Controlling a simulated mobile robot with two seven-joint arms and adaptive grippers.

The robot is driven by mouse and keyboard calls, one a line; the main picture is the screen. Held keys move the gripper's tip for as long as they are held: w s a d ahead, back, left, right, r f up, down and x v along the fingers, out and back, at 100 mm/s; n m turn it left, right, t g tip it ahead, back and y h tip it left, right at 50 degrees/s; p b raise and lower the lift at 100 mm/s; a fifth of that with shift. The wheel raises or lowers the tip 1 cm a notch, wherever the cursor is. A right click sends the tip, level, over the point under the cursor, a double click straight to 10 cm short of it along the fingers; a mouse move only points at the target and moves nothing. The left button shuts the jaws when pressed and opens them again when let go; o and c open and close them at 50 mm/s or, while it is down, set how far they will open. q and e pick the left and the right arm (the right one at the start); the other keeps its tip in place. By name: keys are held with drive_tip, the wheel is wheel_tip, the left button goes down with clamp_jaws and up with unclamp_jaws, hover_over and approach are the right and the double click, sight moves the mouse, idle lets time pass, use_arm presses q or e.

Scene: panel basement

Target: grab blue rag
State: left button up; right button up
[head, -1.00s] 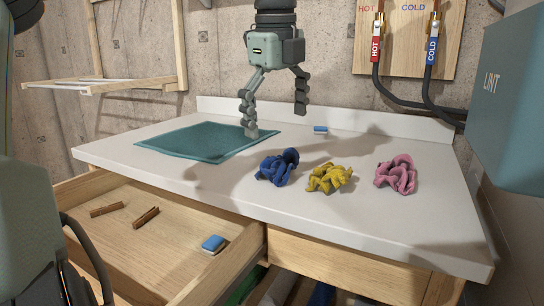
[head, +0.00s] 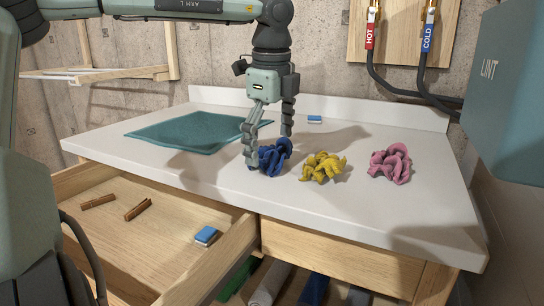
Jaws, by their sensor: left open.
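The blue rag (head: 277,155) lies crumpled on the white tabletop, left of a yellow rag (head: 323,167) and a pink rag (head: 390,163). My left gripper (head: 268,151) is open and points down at the blue rag. One finger is at the rag's left side, in front of part of it. The other finger is behind the rag, toward its upper right. I cannot tell whether the fingers touch the rag. My right gripper is not in view.
A teal mat (head: 196,132) lies at the back left of the tabletop (head: 390,211). A small blue-and-white block (head: 314,119) is near the back edge. The open drawer (head: 168,250) holds clothespin-like sticks (head: 138,209) and another blue block (head: 206,235). A LINT box (head: 512,90) stands at the right.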

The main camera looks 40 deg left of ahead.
use_arm(q)
drive_tip(key=shift+c, duration=0.5)
drive_tip(key=c, duration=0.7)
drive_tip(key=shift+r, duration=0.15)
drive_tip(key=shift+c, duration=0.2)
